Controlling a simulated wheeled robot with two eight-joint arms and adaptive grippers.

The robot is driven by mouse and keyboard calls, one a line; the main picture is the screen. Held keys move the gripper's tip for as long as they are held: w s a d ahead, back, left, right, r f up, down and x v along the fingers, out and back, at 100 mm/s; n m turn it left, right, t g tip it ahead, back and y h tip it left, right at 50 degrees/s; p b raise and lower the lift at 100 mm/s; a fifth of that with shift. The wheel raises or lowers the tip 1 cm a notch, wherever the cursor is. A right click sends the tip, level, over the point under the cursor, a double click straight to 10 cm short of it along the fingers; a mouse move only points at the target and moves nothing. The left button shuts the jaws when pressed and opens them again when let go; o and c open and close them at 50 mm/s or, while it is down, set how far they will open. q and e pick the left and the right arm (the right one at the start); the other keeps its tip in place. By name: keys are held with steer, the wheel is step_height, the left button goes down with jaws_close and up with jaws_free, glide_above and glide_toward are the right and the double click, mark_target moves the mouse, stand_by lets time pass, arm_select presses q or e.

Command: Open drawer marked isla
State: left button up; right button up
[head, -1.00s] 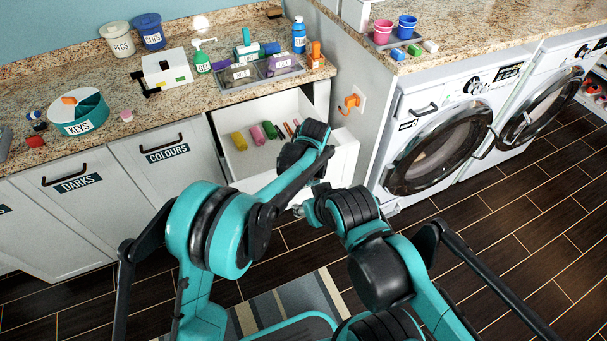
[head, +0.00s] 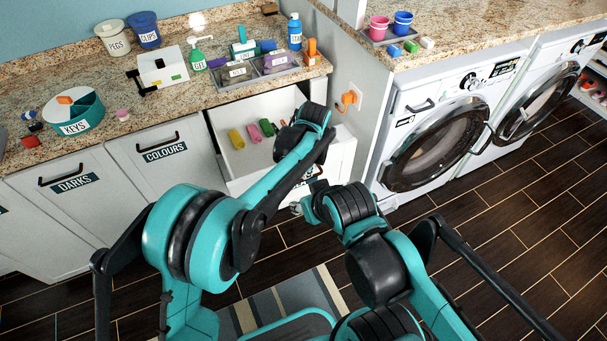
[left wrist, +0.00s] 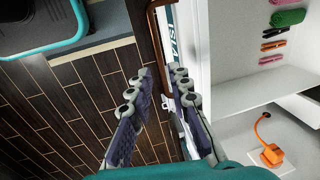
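The drawer marked ISLA (head: 343,155) stands pulled out under the counter, with several coloured items inside, including a yellow one (head: 237,139). In the left wrist view its ISLA label (left wrist: 174,34) is on the front, beside a brown bar handle (left wrist: 155,35). My left gripper (left wrist: 164,90) has its fingers spread, one on each side of the handle's near end; contact is unclear. In the head view my left arm hides its fingers and part of the drawer front. My right gripper (head: 301,207) is low, near the drawer front; its fingers are too small to read.
The COLOURS front (head: 163,153) and DARKS front (head: 72,184) are shut to the left. Washing machines (head: 440,130) stand to the right. An orange plug (head: 349,98) is on the side wall. A striped mat (head: 270,305) lies on the dark floor.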

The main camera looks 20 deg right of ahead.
arm_select(q)
step_height(320, 180, up, 7)
steer(key=s, duration=0.1)
steer(key=shift+s, duration=0.15)
steer(key=shift+f, duration=0.1)
steer(key=s+a+r+n+t, duration=0.1)
steer(key=a+r+n, duration=0.3)
steer(key=a, duration=0.7)
steer(key=s+a+r+n+t, duration=0.1)
steer(key=a+r+n, duration=0.35)
steer(key=a, duration=0.75)
steer(key=s+a+f+n+t, duration=0.1)
steer(key=s+a+f+n, duration=0.1)
steer(key=s+a+n, duration=0.2)
steer(key=s+a+f+n+t, duration=0.2)
steer(key=s+a+n, duration=0.3)
steer(key=s+a, duration=0.5)
steer(key=a, duration=0.5)
